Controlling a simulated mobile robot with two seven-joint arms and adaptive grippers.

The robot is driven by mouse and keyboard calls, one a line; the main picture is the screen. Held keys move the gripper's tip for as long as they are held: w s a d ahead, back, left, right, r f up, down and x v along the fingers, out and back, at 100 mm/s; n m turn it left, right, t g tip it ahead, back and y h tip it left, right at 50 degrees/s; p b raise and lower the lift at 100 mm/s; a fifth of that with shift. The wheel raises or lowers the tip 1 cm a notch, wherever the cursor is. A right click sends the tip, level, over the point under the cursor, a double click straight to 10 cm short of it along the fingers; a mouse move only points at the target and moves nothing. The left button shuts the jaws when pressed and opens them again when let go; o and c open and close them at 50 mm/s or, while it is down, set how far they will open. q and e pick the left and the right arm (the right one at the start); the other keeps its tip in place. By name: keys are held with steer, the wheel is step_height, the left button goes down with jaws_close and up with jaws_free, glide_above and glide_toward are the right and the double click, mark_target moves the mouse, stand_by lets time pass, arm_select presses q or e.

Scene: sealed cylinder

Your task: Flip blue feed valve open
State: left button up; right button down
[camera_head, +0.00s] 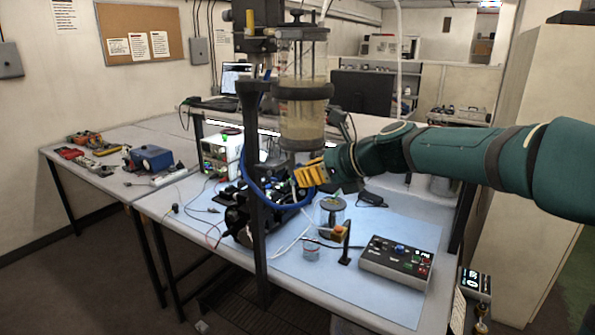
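The clear sealed cylinder (303,110) hangs upright on a dark post at the middle, with cloudy tan liquid in its lower part. A blue hose (247,178) loops from the post down under the cylinder. I cannot make out the blue feed valve; it may be hidden behind my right gripper or the post. My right gripper (309,174) reaches in from the right, and its yellow fingers are just below the cylinder's base, close to the hose. Whether the fingers are open or shut is unclear at this size. My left gripper is not in view.
A control box (396,262) with buttons lies on the blue mat at the front right. The dark post (256,215) rises left of my gripper. Tools (86,150) lie on the left table.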

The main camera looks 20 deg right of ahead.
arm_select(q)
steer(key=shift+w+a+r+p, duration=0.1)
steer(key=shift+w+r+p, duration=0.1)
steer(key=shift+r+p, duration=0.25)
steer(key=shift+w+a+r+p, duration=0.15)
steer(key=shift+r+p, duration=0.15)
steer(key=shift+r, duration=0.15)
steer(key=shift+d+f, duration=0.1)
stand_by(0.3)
